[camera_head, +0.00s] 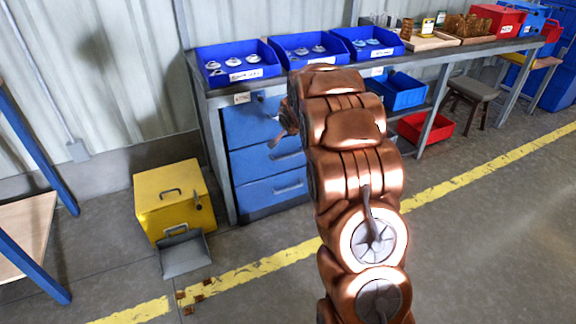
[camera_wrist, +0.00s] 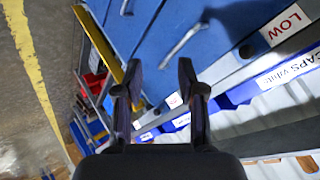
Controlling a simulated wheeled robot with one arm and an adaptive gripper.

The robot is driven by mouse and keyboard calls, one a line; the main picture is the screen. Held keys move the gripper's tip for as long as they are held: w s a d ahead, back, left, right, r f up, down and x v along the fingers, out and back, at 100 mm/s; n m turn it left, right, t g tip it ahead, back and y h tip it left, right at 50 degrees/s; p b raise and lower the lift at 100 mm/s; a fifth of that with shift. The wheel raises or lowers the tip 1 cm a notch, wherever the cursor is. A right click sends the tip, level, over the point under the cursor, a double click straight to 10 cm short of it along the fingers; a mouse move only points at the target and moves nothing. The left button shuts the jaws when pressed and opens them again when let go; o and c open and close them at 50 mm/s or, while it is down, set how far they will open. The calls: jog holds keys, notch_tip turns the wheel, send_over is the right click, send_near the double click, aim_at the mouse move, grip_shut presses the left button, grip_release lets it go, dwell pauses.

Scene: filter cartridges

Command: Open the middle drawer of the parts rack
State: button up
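The parts rack is a blue unit of three stacked drawers under the left end of the workbench. The middle drawer (camera_head: 256,163) has a silver bar handle, partly hidden by my gripper and arm, and looks shut. The top drawer (camera_head: 242,128) is above it and the bottom drawer (camera_head: 262,196) below, both looking shut. My gripper (camera_head: 281,132) is in front of the upper drawers. In the wrist view my gripper (camera_wrist: 161,75) is open with nothing between its fingers. Ahead are the blue drawer front and a silver handle (camera_wrist: 183,45); another handle (camera_wrist: 126,7) is cut off at the top edge.
Blue bins (camera_head: 237,66) of parts stand on the workbench (camera_head: 216,96). A yellow box (camera_head: 160,207) and grey dustpan (camera_head: 184,256) sit on the floor left of the drawers. A red bin (camera_head: 424,129) is under the bench.

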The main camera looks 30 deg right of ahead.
jog(key=w+d+f+m+t+b, duration=0.1)
jog(key=w+d+f+b, duration=0.25)
jog(key=f, duration=0.25)
jog(key=w+d+f+m+t+b, duration=0.1)
jog(key=w+d+f+b, duration=0.1)
jog(key=w+f, duration=0.3)
jog(key=m+t+y+b, duration=0.3)
jog(key=t+b, duration=0.1)
jog(key=b, duration=0.3)
send_near(288, 156)
jog(key=f+x, duration=0.1)
jog(key=x, duration=0.2)
jog(key=shift+b+x, duration=1.45)
jog(key=shift+x, duration=1.9)
jog(key=shift+w+r, duration=0.2)
jog(key=shift+w, duration=0.15)
jog(key=shift+d, duration=0.1)
grip_shut()
